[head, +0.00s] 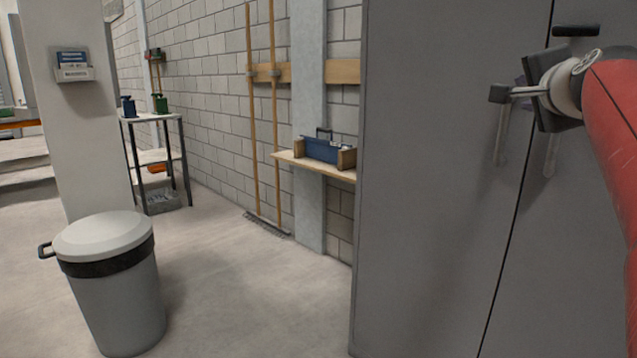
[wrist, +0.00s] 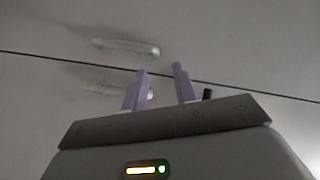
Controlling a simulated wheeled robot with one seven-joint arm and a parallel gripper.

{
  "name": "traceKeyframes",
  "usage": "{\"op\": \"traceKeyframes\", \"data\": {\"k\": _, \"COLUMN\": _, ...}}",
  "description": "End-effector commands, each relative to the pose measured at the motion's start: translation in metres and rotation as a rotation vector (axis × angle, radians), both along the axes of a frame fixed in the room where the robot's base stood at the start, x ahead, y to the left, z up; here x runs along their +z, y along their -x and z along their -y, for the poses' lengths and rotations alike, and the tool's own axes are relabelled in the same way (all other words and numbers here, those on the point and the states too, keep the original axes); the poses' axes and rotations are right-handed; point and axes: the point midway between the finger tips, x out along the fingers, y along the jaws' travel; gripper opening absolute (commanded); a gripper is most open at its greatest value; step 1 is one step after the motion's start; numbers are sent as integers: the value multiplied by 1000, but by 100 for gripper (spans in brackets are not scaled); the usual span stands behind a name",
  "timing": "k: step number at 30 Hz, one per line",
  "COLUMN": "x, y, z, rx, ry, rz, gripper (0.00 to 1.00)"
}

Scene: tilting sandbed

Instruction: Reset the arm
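My red arm (head: 612,110) reaches in from the right edge of the head view. Its end is close in front of a grey cabinet (head: 430,180). In the wrist view my gripper (wrist: 161,75) shows two purple fingers standing apart, with nothing between them. The fingers point toward the grey cabinet doors. Their tips are not clearly visible in the head view.
The cabinet has pale door handles (wrist: 125,46) near my gripper. A lidded grey bin (head: 112,290) stands at the lower left. A wooden wall shelf (head: 290,160) holds a blue box (head: 322,151). Open floor (head: 250,300) lies between bin and cabinet.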

Motion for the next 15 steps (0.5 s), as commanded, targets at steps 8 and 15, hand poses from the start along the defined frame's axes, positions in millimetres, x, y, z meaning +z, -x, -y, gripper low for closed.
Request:
{"op": "traceKeyframes", "data": {"k": 8, "x": -165, "y": 54, "z": -134, "rx": 351, "ry": 326, "rz": -469, "gripper": 29}}
{"op": "traceKeyframes", "data": {"k": 15, "x": -303, "y": 144, "z": -205, "rx": 678, "ry": 655, "rz": -796, "gripper": 29}}
